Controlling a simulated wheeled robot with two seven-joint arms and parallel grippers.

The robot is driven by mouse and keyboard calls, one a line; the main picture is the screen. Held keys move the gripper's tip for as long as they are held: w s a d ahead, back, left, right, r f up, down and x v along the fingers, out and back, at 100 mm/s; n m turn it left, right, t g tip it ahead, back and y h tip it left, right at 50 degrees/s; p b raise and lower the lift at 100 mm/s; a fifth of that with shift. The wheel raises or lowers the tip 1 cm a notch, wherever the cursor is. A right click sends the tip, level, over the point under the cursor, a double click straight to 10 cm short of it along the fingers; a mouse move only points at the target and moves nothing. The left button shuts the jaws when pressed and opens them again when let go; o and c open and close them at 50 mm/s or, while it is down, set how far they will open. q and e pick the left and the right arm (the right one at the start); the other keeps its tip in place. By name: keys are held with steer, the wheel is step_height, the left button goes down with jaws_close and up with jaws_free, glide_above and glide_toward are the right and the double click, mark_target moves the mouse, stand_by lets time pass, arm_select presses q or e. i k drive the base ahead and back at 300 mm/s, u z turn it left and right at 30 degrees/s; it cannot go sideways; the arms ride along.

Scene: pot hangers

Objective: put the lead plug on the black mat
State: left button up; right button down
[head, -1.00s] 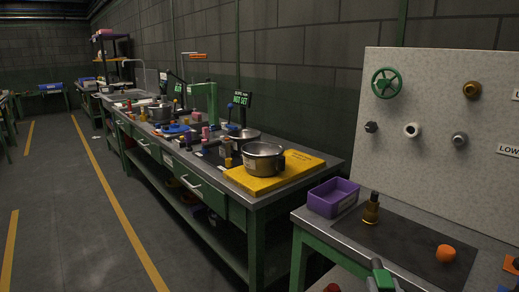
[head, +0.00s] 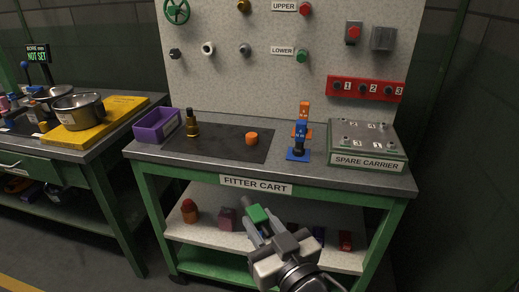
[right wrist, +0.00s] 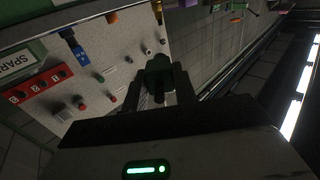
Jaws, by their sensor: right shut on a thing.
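The black mat (head: 226,152) lies on top of the fitter cart. A brass plug-like piece with a dark top (head: 192,125) stands on its left part and an orange piece (head: 252,139) sits on its right part. My right gripper (head: 262,220) is shut on a green thing (head: 257,214), in front of the cart and below its top edge. In the right wrist view the green thing (right wrist: 159,68) sits between the fingers with a dark round end; I cannot tell whether it is the lead plug. My left gripper is not in view.
A purple bin (head: 158,125) stands left of the mat. Orange and blue stands (head: 299,152) and the spare carrier (head: 368,144) are to its right. The upright panel (head: 270,75) rises behind. Several things lie on the lower shelf (head: 205,232). The mat's front middle is bare.

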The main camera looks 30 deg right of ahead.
mark_target(216, 145)
steer(key=z, duration=0.4)
steer(key=k, duration=0.8)
steer(key=u, duration=0.95)
steer(key=i, duration=1.05)
steer(key=u, duration=0.3)
steer(key=i, duration=1.15)
steer(key=z, duration=1.4)
steer(key=i, duration=0.4)
steer(key=z, duration=0.35)
